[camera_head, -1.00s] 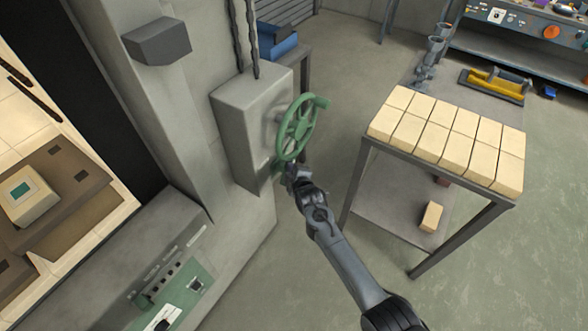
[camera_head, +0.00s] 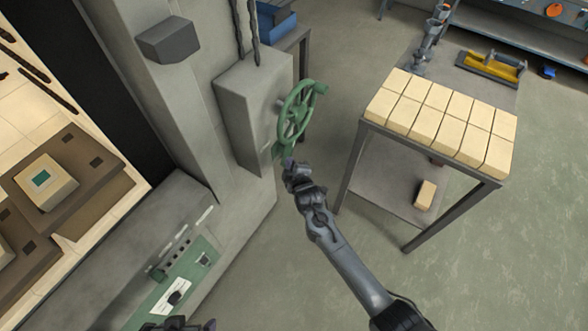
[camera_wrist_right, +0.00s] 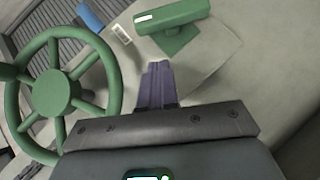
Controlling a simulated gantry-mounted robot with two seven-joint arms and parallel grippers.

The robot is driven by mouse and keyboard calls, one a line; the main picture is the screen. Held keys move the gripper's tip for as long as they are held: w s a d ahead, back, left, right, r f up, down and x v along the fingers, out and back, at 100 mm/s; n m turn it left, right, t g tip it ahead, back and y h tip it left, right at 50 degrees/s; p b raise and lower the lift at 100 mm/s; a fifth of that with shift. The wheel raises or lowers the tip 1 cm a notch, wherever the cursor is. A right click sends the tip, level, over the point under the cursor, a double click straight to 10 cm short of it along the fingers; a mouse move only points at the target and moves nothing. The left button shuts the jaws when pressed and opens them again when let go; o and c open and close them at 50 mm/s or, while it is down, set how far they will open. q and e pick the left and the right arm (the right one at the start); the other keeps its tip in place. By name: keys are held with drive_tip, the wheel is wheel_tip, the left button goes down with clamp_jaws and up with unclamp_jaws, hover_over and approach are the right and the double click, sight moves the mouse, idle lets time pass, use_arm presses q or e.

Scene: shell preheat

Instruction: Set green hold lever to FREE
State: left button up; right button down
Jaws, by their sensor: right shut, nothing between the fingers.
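A green lever (camera_wrist_right: 172,15) with a white label on its bar sits on the grey housing at the top of the right wrist view. In the head view, a bit of green (camera_head: 280,151) shows below the handwheel, mostly hidden. The spoked green handwheel (camera_head: 296,112) is on the housing's side; it also fills the left of the wrist view (camera_wrist_right: 57,92). My right gripper (camera_head: 289,163) is just below the wheel, its purple fingers (camera_wrist_right: 156,84) shut and empty, apart from the lever in the wrist view. A dark part, apparently my left gripper (camera_head: 180,325), shows at the bottom edge; its jaws are unclear.
The grey housing (camera_head: 237,115) has chains above it. A metal table (camera_head: 373,123) with pale bricks stands right of my right arm. A green control panel (camera_head: 186,280) is at lower left, beside an opening with pale tiles.

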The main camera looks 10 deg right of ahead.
drive_tip(key=shift+p+v, duration=0.3)
drive_tip(key=shift+v, duration=2.05)
drive_tip(key=shift+s+a+f, duration=0.15)
drive_tip(key=shift+a+f, duration=0.05)
drive_tip(key=shift+f, duration=0.05)
drive_tip(key=s+d+f+g, duration=0.1)
drive_tip(key=s+f, duration=0.5)
drive_tip(key=f, duration=0.2)
drive_tip(key=s+d+r+m+g, duration=0.1)
drive_tip(key=s+d+m+g, duration=0.15)
drive_tip(key=s, duration=0.75)
drive_tip(key=s+d+r+m+g, duration=0.15)
drive_tip(key=s+d, duration=0.25)
drive_tip(key=s, duration=0.7)
drive_tip(key=s+d+r+m+g, duration=0.2)
drive_tip(key=s+r+m+g, duration=0.3)
drive_tip(key=s+r+m, duration=0.4)
wheel_tip(320, 180, up, 24)
drive_tip(key=n+p, duration=0.1)
drive_tip(key=p, duration=2.2)
drive_tip(key=shift+h+p, duration=0.3)
drive_tip(key=shift+p, duration=0.1)
